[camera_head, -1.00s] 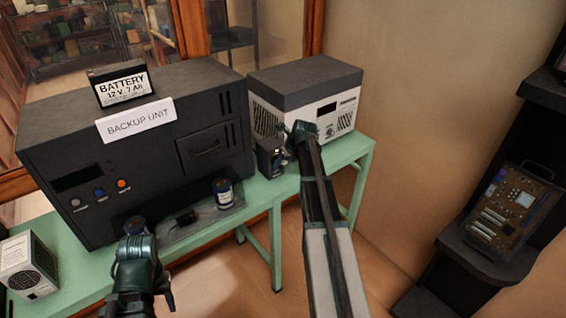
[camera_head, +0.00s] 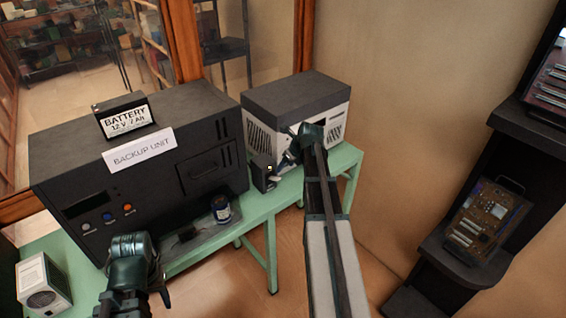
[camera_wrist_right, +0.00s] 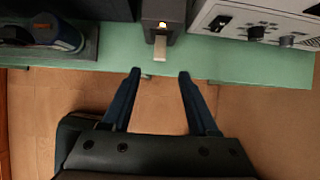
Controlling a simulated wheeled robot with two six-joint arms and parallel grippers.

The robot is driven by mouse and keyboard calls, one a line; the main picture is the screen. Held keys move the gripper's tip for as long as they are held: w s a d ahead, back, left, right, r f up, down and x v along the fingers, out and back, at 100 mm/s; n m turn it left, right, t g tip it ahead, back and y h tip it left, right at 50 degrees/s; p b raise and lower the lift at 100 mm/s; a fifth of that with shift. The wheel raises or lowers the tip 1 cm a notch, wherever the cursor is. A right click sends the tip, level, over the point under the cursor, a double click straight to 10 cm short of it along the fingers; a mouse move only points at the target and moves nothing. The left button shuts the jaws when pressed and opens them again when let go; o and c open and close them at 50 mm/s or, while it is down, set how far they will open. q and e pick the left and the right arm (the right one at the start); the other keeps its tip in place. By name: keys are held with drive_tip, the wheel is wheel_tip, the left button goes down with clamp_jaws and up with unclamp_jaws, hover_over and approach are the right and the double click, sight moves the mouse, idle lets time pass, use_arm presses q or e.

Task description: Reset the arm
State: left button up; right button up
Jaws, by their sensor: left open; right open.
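The green table (camera_head: 258,212) carries a grey-and-white instrument (camera_head: 300,110), a dark blue can (camera_head: 221,209) and a white fan box (camera_head: 42,284). A battery (camera_head: 124,117) sits on the backup unit. Black shelving with a circuit board (camera_head: 490,218) stands at right. Floor between is open.

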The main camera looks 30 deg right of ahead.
drive_tip(key=shift+s+r, duration=0.15)
drive_tip(key=shift+r, duration=0.15)
drive_tip(key=s+a+f+n+g, duration=0.1)
drive_tip(key=s+a+n+g, duration=0.15)
drive_tip(key=a+n, duration=0.85)
drive_tip(key=s+a+f+n+g, duration=0.1)
drive_tip(key=s+a+f+n, duration=0.15)
drive_tip(key=a+n, duration=0.85)
drive_tip(key=s+a+n+g+h, duration=0.1)
drive_tip(key=s+a+n+g, duration=0.1)
drive_tip(key=s+a+n, duration=1.4)
drive_tip(key=s+a, duration=0.1)
drive_tip(key=a, duration=0.3)
drive_tip(key=shift+a+r+n+h, duration=0.15)
drive_tip(key=shift+a+n+h, duration=0.1)
drive_tip(key=shift+n+h, duration=0.15)
drive_tip(key=shift+g, duration=0.25)
